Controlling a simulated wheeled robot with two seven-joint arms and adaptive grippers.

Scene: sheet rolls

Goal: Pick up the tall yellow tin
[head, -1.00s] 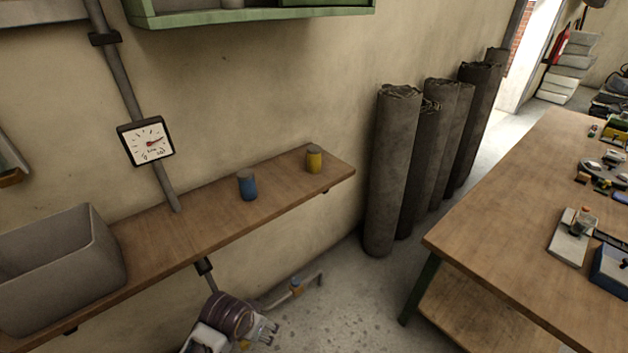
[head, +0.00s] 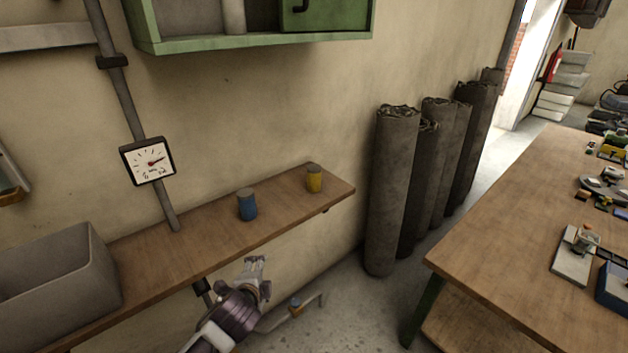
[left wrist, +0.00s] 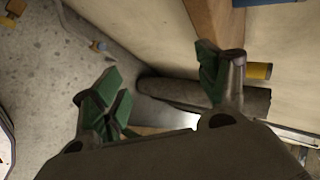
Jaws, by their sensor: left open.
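The yellow tin (head: 314,180) stands upright near the right end of the wooden wall shelf in the head view. In the left wrist view the yellow tin (left wrist: 258,71) shows beyond the right finger, partly hidden by it. A blue tin (head: 247,206) stands to its left on the shelf. My left gripper (head: 256,264) is in front of the shelf's front edge, below and left of the yellow tin and apart from it. In the left wrist view my left gripper (left wrist: 160,85) is open with nothing between its green fingertips. My right gripper is not in view.
The wooden shelf (head: 180,254) has a grey bin (head: 95,290) at its left end. A green cabinet (head: 260,42) hangs above. Dark sheet rolls (head: 392,190) stand right of the shelf, and a workbench (head: 490,215) is farther right. The shelf around the tins is clear.

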